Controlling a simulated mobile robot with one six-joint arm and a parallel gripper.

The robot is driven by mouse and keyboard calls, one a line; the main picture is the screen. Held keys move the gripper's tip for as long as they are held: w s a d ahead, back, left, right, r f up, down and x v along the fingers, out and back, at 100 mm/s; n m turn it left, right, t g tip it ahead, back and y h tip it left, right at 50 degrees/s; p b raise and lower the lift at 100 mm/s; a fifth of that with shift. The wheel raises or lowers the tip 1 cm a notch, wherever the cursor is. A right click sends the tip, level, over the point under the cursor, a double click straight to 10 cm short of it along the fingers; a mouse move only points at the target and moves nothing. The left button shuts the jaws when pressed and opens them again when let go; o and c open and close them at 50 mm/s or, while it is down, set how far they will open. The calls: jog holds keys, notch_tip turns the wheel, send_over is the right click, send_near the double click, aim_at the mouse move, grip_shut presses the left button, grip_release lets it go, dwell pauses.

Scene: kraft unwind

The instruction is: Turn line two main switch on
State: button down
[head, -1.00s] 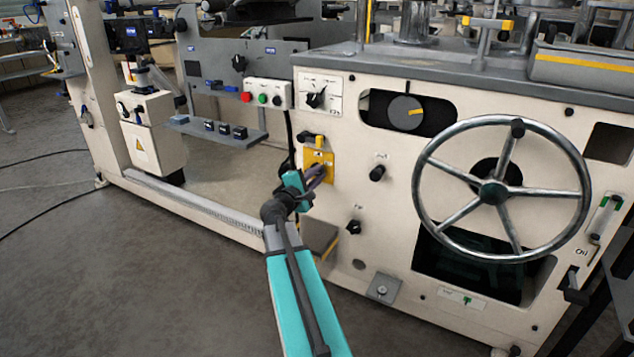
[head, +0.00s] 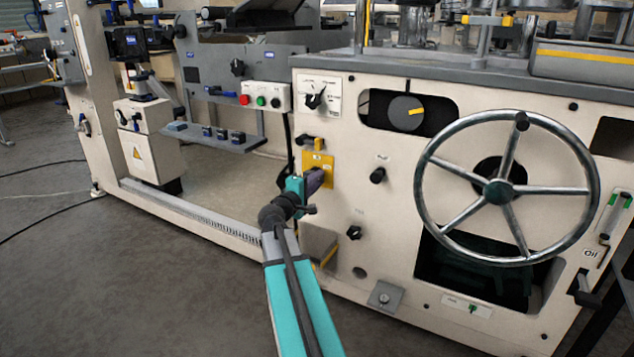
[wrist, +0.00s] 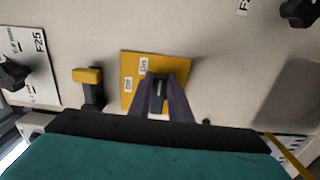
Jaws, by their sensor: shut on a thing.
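The yellow switch plate (head: 318,160) is on the cream machine front, below a black lever with a yellow end. In the wrist view the plate (wrist: 129,92) carries two small white labels; one seems to read "On". My gripper (head: 314,180) reaches the plate from the lower left. In the wrist view my gripper's dark fingers (wrist: 160,92) are shut on the dark switch handle (wrist: 159,90) in front of the plate. The fingers hide most of the handle, so its exact angle is hard to tell.
The yellow-ended lever (wrist: 88,85) sits close beside the plate. A black knob (head: 377,175) and a large handwheel (head: 497,192) are to the right. A button box (head: 264,95) with red and green buttons is up left. Open floor (head: 130,280) lies at left.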

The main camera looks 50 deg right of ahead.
jog(key=c, duration=1.6)
grip_release()
jog(key=shift+c, duration=0.2)
jog(key=shift+a, duration=0.1)
jog(key=p+v, duration=0.8)
jog(key=v, duration=0.5)
jog(key=shift+a+p, duration=0.25)
jog(key=shift+p, duration=0.05)
jog(key=shift+f, duration=0.1)
